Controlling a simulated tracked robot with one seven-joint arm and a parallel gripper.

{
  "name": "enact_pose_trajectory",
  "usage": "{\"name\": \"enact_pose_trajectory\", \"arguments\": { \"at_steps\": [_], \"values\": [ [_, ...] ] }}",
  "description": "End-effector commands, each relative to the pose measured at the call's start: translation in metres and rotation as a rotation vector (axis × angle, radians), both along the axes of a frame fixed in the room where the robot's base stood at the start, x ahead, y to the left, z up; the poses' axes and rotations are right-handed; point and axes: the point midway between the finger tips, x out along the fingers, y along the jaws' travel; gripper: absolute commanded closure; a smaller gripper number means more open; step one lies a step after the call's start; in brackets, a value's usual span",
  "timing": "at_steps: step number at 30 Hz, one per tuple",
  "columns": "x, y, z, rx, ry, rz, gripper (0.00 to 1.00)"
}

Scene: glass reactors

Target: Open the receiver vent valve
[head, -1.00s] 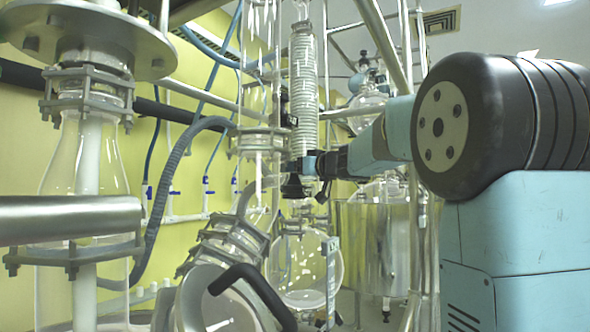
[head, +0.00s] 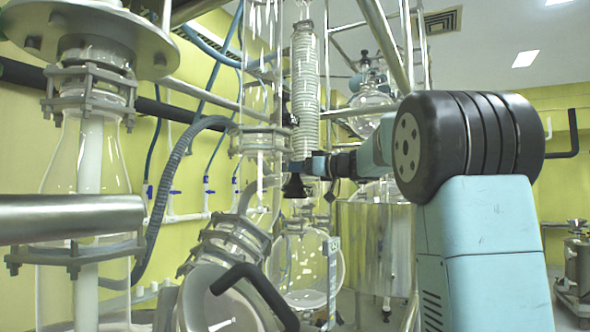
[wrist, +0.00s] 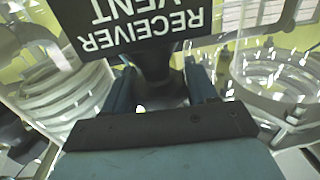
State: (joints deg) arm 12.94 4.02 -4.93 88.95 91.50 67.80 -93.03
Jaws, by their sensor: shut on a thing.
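The receiver vent valve shows in the wrist view as a dark stem and handle (wrist: 155,65) between my fingers. A black plate (wrist: 135,22) reading "RECEIVER VENT", upside down in this view, sits right by it. My gripper (wrist: 162,92) is shut on the valve handle, one finger on each side. In the head view my gripper (head: 310,166) is at the lower end of the ribbed glass coil column, small and partly merged with dark fittings. The valve's exact turn angle cannot be told.
The glass coil column (head: 305,90) rises close to my gripper. A clamped glass joint (head: 262,140) stands just left of it. A round glass vessel (head: 305,270) is below, and a steel vessel (head: 375,245) stands behind. Metal frame poles cross near my arm. Free room lies at the right.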

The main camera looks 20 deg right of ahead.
Motion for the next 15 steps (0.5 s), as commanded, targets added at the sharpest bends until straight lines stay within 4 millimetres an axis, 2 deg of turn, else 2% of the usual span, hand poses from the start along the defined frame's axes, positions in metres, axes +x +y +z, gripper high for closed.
{"name": "enact_pose_trajectory", "arguments": {
  "at_steps": [1, 15],
  "values": [
    [-0.0010, -0.0041, 0.0062, 0.003, -0.009, 0.029, 0.69],
    [-0.0015, -0.0060, 0.0057, 0.003, -0.009, 0.356, 0.69]
  ]
}}
